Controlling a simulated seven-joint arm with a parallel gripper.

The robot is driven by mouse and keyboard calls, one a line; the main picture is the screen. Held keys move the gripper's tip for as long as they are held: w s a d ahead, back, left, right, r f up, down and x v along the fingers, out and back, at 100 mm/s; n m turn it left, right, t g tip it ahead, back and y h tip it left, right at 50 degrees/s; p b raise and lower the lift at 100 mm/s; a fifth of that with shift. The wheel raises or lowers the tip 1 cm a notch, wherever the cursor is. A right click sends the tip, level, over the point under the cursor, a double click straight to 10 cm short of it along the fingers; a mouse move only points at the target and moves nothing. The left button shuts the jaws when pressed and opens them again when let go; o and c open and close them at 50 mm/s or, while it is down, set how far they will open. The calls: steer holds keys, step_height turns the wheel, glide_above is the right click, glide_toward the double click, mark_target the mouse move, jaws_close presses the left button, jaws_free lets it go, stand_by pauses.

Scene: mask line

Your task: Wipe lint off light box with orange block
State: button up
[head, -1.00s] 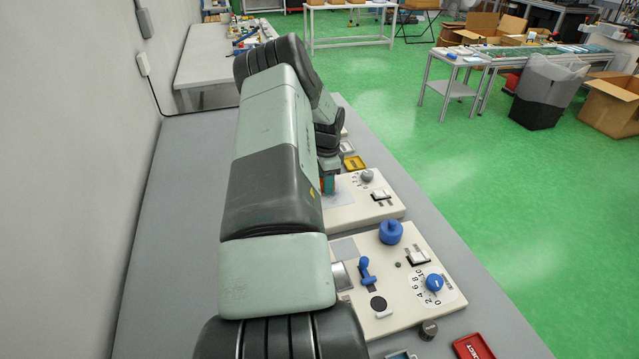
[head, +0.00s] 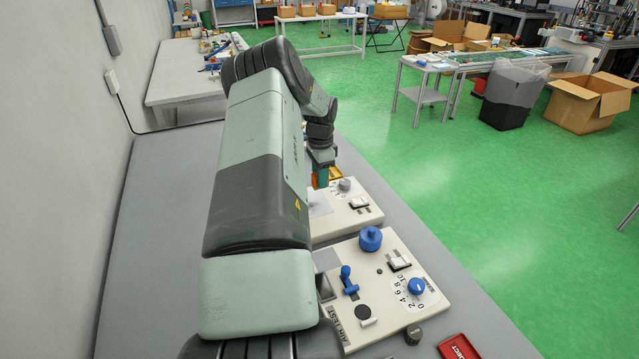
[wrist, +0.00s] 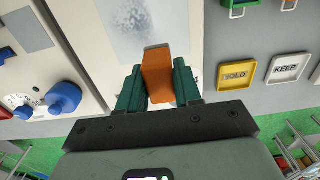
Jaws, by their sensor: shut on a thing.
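My gripper (wrist: 158,88) is shut on the orange block (wrist: 158,72), which sits between its green fingers. In the head view the block (head: 322,179) shows small below my wrist, at the far end of the rear cream panel. The light box (wrist: 148,28) is a pale square with grey speckled lint (wrist: 140,18), set in that panel. In the wrist view the block's tip overlaps the square's lower edge; I cannot tell whether it touches. In the head view the light box (head: 319,203) is partly hidden by my arm.
The rear panel (head: 352,222) also carries a grey knob (head: 345,184) and a white switch (head: 359,202). A nearer panel has blue knobs (head: 370,239) and a dial (head: 417,286). Yellow HOLD (wrist: 237,75) and white KEEP (wrist: 288,68) trays lie beside the rear panel.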

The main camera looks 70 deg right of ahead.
steer(key=shift+r, duration=1.65)
steer(key=shift+w, duration=0.1)
steer(key=w+a+r+n, duration=0.4)
steer(key=w+a, duration=0.4)
steer(key=a, duration=0.1)
steer(key=w+a+r+n, duration=0.5)
steer(key=w+a, duration=0.2)
steer(key=a, duration=0.2)
steer(key=w+a+r+n, duration=0.4)
steer(key=w+a, duration=0.4)
steer(key=a, duration=0.1)
steer(key=s+a+r+n, duration=0.1)
steer(key=a+r+n, duration=0.2)
steer(key=a, duration=0.7)
steer(key=s+a+r+n, duration=0.1)
steer(key=a+r+n, duration=0.2)
steer(key=a+n, duration=0.3)
steer(key=s+a+r+n, duration=0.1)
steer(key=a+n, duration=0.4)
steer(key=a, duration=1)
steer(key=shift+a+r, duration=0.25)
steer(key=shift+r, duration=0.65)
